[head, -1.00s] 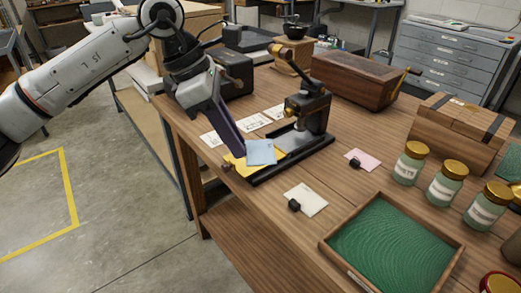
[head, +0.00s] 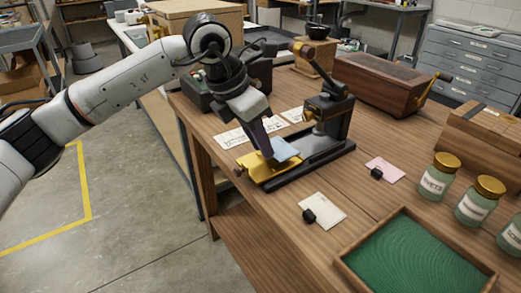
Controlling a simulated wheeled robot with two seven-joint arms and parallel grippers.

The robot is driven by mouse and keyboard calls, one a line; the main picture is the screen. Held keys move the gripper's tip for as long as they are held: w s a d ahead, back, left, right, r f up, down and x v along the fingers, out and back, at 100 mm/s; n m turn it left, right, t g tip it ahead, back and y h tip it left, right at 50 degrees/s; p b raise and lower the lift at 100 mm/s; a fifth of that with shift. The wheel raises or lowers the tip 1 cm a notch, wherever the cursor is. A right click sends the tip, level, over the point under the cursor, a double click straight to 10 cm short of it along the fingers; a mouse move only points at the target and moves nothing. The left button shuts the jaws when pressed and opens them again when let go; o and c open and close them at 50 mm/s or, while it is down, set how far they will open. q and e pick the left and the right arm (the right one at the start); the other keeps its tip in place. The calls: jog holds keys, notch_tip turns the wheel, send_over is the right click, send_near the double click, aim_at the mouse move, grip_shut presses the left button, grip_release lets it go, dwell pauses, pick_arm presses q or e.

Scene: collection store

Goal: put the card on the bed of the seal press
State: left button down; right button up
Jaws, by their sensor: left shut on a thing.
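The seal press (head: 326,115) is a black press with a brass-and-wood lever, standing on the wooden bench. Its yellow brass bed (head: 256,170) is at the near left end of a long dark base. My left gripper (head: 269,152) is shut on a light blue card (head: 287,149) and points down at the bed. The card overlaps the bed's far right side in the picture. I cannot tell whether it touches the bed. The gripper hides part of the card and bed. My right gripper is not in view.
White printed cards (head: 250,130) lie behind the press. A cream card with a black clip (head: 323,210) and a pink one (head: 385,169) lie to its right. A green-lined tray (head: 415,260), labelled jars (head: 437,178) and wooden boxes (head: 385,80) stand farther right.

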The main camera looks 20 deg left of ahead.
pick_arm(q)
jog(key=shift+f, duration=1.05)
jog(key=shift+f, duration=0.1)
jog(key=c, duration=1.6)
grip_release()
jog(key=v, duration=1.2)
jog(key=shift+w, duration=0.1)
